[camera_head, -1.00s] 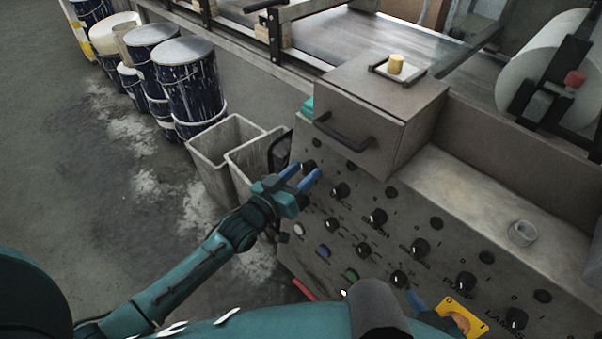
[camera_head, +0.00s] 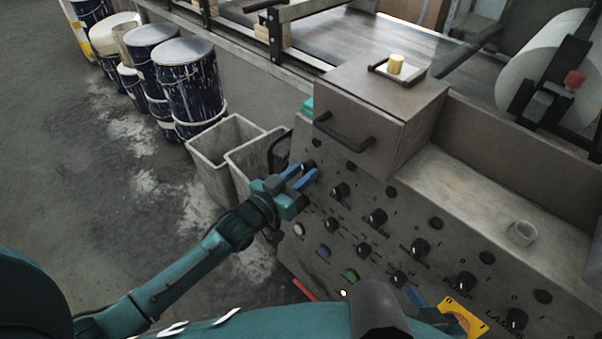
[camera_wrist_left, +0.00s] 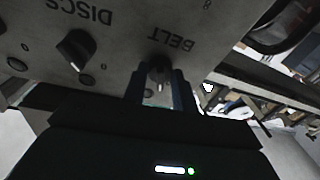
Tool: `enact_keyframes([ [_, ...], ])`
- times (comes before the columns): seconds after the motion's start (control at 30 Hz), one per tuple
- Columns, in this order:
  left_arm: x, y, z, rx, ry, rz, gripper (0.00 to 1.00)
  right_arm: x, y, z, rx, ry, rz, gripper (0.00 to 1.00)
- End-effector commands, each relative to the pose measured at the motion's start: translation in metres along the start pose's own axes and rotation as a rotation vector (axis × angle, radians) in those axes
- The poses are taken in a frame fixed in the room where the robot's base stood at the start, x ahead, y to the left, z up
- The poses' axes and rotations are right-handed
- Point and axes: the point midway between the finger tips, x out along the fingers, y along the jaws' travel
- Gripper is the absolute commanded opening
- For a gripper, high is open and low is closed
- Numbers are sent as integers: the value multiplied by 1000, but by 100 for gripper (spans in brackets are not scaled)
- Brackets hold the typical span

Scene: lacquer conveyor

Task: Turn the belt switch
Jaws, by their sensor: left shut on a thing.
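The belt switch (camera_head: 309,165) is a small dark knob at the upper left of the grey control panel. In the left wrist view the knob (camera_wrist_left: 160,71) sits beside the label BELT, which reads upside down there. My left gripper (camera_head: 304,172) is shut on this knob, with one blue finger on each side of it. The fingers (camera_wrist_left: 160,84) hide part of the knob in the wrist view. A blue fingertip of my right gripper (camera_head: 416,299) shows low in the head view; its jaws are mostly hidden.
Other black knobs and coloured buttons cover the panel (camera_head: 322,228); the DISCS knob (camera_wrist_left: 76,48) is close by. A grey box with a handle (camera_head: 343,132) juts out above. Grey bins (camera_head: 222,148) stand left of the panel. A yellow plate (camera_head: 462,310) is at lower right.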

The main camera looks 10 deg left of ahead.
Motion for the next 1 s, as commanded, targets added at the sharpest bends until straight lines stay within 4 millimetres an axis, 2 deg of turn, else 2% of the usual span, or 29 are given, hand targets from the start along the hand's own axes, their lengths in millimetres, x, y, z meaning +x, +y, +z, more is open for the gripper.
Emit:
enact_keyframes([
  [0.6,0,-4,0,554,31,114,5,-3,-1,4,5,-13,-1,36],
  [1.0,0,-5,-1,803,47,167,5,-1,-2,3,5,-18,-2,36],
])
